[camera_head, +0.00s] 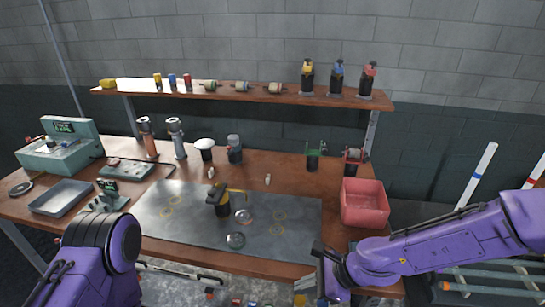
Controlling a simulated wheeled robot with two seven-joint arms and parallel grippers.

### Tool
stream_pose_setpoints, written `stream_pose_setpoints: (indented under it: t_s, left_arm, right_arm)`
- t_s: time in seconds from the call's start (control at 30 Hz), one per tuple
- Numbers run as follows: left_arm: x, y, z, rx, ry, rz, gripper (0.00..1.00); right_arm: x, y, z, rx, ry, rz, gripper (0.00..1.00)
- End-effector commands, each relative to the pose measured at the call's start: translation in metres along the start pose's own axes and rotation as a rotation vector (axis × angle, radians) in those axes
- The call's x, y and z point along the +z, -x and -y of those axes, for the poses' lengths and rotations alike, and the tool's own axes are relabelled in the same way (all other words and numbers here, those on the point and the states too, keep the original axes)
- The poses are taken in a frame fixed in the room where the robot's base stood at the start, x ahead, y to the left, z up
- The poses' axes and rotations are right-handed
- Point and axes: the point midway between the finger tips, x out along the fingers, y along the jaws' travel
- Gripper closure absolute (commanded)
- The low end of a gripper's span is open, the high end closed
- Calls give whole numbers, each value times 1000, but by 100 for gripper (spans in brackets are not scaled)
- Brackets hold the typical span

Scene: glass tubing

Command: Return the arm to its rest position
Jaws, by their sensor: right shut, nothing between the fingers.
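My right arm (440,248) comes in from the right, purple, and reaches left across the bench's front right corner. Its dark gripper (318,268) hangs at the front edge of the bench, left of the wrist. It is shut with nothing in it and is apart from the things on the mat. My left arm (95,255) shows only as a purple rounded link at the bottom left. Its gripper is not in view.
A grey metal mat (175,222) on the wooden bench bears a black and yellow tool (219,202) and small clear round pieces (236,240). A red bin (364,205) stands near the right arm. A shelf (228,95) holds several tools behind. Floor lies before the bench.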

Motion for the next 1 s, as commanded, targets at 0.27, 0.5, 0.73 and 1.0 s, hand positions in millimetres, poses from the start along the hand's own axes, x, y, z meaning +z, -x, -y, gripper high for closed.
stream_pose_setpoints:
  t_s: [0.27, 0.5, 0.73, 1.0]
  left_arm:
    - [0, -1, 0, 0, 0, -1, 57]
    - [4, -11, -1, 0, 0, 0, 57]
    - [19, -47, -4, 0, 0, -1, 57]
    - [29, -70, -6, 0, 0, 0, 57]
  right_arm:
    - [-37, 2, 17, -134, 169, -171, 100]
    - [-127, -6, 4, -187, 430, -510, 100]
    - [-281, -14, -95, 37, 893, -985, 100]
    - [-353, -22, -215, 363, 1079, -1005, 100]
